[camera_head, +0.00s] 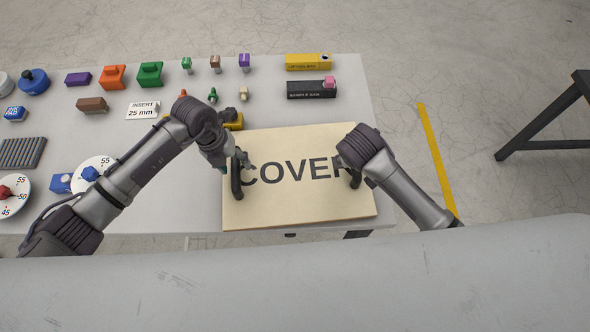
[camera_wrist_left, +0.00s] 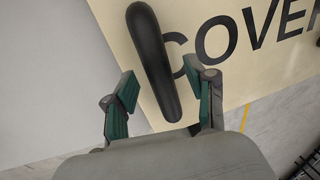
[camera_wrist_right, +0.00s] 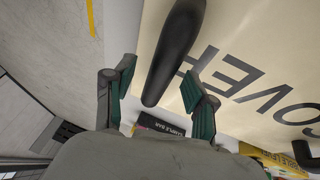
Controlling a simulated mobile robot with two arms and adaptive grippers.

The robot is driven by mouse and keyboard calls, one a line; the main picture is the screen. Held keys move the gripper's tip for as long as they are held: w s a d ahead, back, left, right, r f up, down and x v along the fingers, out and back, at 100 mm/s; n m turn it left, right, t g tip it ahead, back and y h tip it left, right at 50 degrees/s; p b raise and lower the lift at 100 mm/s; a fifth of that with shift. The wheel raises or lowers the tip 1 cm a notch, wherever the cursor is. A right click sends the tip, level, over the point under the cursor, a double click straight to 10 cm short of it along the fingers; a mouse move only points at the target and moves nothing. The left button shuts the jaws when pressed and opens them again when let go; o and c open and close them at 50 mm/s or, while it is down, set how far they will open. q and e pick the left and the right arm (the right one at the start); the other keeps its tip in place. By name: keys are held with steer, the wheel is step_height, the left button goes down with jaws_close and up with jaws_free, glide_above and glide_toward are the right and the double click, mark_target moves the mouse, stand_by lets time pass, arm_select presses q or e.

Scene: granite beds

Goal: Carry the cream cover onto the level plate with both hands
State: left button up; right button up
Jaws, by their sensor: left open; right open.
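The cream cover (camera_head: 300,205), a flat board lettered COVER, lies at the right front of the grey bench. It has a dark left handle (camera_head: 236,185) and a dark right handle (camera_head: 355,181). My left gripper (camera_head: 242,163) is open at the left handle; in the left wrist view its fingers (camera_wrist_left: 160,92) stand on either side of that handle (camera_wrist_left: 150,50). My right gripper (camera_wrist_right: 158,82) is open, its fingers on either side of the right handle (camera_wrist_right: 178,40); my wrist mostly hides it in the head view. I cannot pick out the level plate.
A dark metal frame (camera_head: 545,125) stands right, past a yellow floor line (camera_head: 437,160).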

arm_select(q)
steer(key=shift+d+f, duration=0.15)
steer(key=shift+f, duration=0.65)
arm_select(e)
steer(key=shift+x, duration=0.8)
arm_select(q)
jaws_close()
arm_select(e)
jaws_close()
arm_select(q)
steer(key=shift+r, duration=0.1)
arm_select(e)
steer(key=shift+w, duration=0.1)
